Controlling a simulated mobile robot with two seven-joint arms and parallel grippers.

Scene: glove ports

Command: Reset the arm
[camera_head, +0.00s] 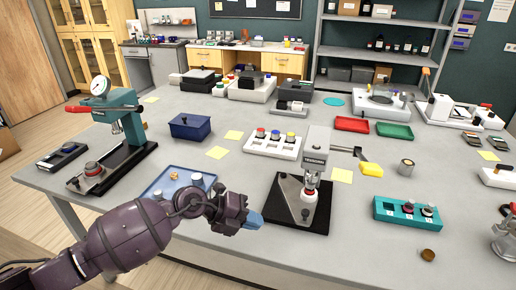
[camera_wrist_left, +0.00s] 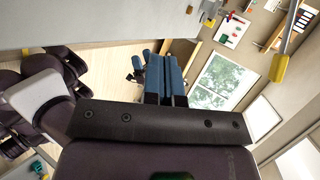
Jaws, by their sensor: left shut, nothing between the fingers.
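My left arm (camera_head: 140,235) is dark purple and comes in from the lower left in the head view. Its gripper (camera_head: 252,220) has blue fingertips, and they lie close together with nothing between them. The gripper is over the front of the grey table (camera_head: 235,185), left of a grey press (camera_head: 316,165) on a black base. In the left wrist view the blue fingers (camera_wrist_left: 166,82) are shut side by side and empty. My right gripper shows in neither view.
A blue tray (camera_head: 155,189) with small parts lies just behind the left arm. The press has a yellow-tipped lever (camera_head: 371,170) reaching right. A teal press (camera_head: 117,110) stands at the left, and a teal block (camera_head: 407,212) lies at the right.

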